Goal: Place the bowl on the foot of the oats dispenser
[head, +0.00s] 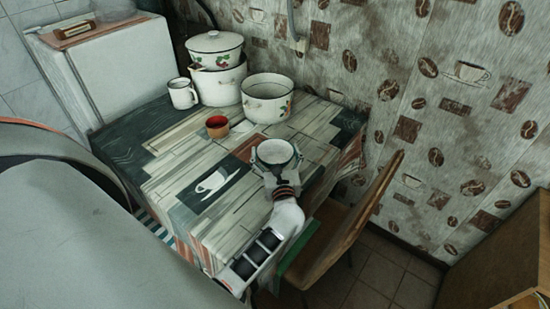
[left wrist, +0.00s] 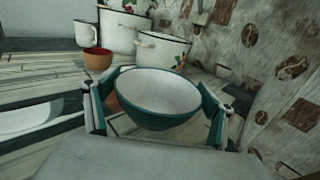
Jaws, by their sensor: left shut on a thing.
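The bowl (head: 275,151), white inside and teal outside, is near the right end of the table in the head view. It also shows large and upright in the left wrist view (left wrist: 156,98). My left gripper (head: 276,164) is shut on the bowl, with one finger on each side of it. I cannot tell whether the bowl's underside touches the table. I see no oats dispenser in either view. My right gripper is not in view.
On the patterned table (head: 180,160) stand a small red-brown cup (head: 217,127), a white mug (head: 183,94), an open enamel pot (head: 267,100) and stacked lidded pots (head: 216,60). A wooden chair (head: 345,225) is at the right. The table's left front is clear.

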